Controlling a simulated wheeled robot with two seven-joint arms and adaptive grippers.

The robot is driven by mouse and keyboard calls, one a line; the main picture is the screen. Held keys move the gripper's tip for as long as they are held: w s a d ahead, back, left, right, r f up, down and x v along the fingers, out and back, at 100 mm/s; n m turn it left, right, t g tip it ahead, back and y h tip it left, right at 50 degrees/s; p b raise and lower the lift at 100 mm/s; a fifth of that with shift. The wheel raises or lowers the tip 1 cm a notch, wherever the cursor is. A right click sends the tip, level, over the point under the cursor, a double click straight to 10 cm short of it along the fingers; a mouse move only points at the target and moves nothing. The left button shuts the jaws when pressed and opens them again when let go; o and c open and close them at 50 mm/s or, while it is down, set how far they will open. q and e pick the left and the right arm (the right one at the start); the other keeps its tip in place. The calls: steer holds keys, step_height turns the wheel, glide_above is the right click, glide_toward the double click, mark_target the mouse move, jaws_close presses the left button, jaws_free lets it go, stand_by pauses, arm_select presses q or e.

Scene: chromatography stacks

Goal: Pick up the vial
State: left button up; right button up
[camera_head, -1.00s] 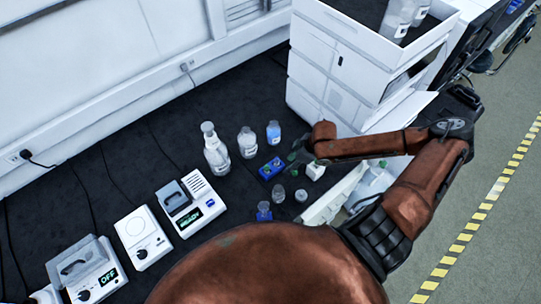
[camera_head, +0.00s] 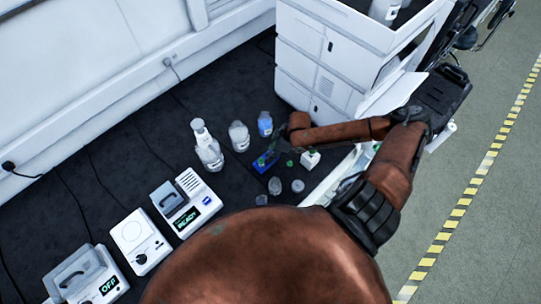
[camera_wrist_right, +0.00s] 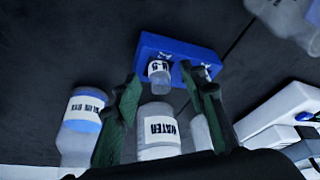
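A small clear vial with a white label (camera_wrist_right: 159,72) stands in a blue rack (camera_wrist_right: 150,45) in the right wrist view. The rack also shows in the head view (camera_head: 262,163), partly covered by my right gripper (camera_head: 279,151). In the wrist view my right gripper (camera_wrist_right: 162,80) is open, its two dark green fingers apart. The vial appears between the fingertips; nothing is clamped, and I cannot tell whether they touch it. A second labelled vial (camera_wrist_right: 208,71) sits at the rack's right, partly behind a finger. My left gripper is not in view.
A WATER bottle (camera_wrist_right: 158,130) and a blue-filled bottle (camera_wrist_right: 83,125) stand close by in the wrist view. Clear jars (camera_head: 275,186) and a green-capped white container (camera_head: 310,158) are near the rack. White instruments (camera_head: 187,205) stand left; a white stack (camera_head: 325,60) rises behind.

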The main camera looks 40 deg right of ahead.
steer(key=c, duration=0.6)
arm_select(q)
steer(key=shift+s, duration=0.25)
arm_select(e)
steer(key=c, duration=0.3)
